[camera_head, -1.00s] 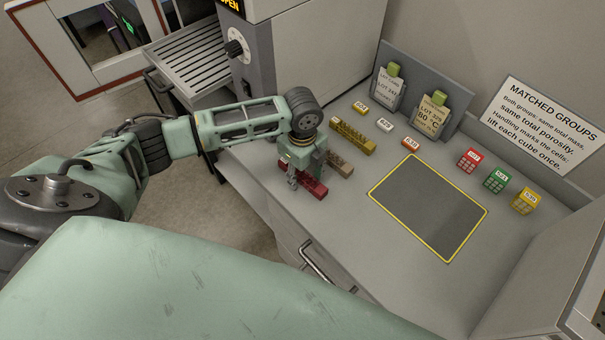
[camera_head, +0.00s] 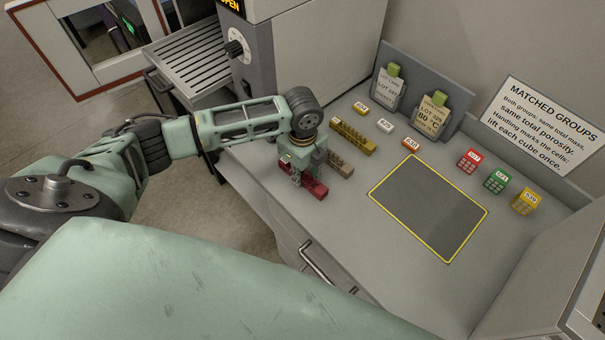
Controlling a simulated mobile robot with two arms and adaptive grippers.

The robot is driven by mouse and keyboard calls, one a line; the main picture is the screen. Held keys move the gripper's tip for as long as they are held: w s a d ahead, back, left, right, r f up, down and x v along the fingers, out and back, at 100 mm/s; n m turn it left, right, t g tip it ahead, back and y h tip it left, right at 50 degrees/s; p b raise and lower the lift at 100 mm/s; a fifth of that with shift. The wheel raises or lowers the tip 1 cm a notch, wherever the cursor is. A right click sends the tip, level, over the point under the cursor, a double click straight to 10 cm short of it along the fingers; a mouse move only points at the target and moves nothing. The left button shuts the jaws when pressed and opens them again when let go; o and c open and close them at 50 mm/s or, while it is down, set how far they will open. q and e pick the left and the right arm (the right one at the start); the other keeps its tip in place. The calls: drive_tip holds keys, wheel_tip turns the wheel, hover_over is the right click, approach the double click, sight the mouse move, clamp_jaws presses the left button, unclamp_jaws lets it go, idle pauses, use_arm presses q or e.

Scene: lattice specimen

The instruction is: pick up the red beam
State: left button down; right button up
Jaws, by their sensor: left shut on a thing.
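The red beam (camera_head: 317,191) lies at the left front part of the grey counter, near its edge. My left gripper (camera_head: 298,178) points down over the beam and is shut on it. The gripper hides part of the beam's far-left end. I cannot tell whether the beam is clear of the counter. My right gripper does not show.
A brown beam (camera_head: 342,166) lies close beside the gripper, and a yellow beam (camera_head: 354,137) lies behind it. A yellow-edged grey mat (camera_head: 428,208) is to the right, clear on top. Red (camera_head: 468,161), green (camera_head: 496,181) and yellow (camera_head: 525,201) cubes stand beyond it.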

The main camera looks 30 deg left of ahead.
sight(305, 175)
use_arm(q)
drive_tip(key=shift+w+r, duration=0.1)
drive_tip(key=shift+r, duration=0.55)
drive_tip(key=r+b, duration=0.1)
drive_tip(key=r, duration=0.1)
drive_tip(key=shift+d+r+b, duration=0.3)
drive_tip(key=shift+r+b, duration=0.05)
drive_tip(key=shift+r, duration=0.05)
drive_tip(key=d+r+b, duration=0.2)
drive_tip(key=d+r, duration=0.5)
drive_tip(key=d, duration=0.4)
drive_tip(key=shift+s+b, duration=0.3)
drive_tip(key=shift+s, duration=0.15)
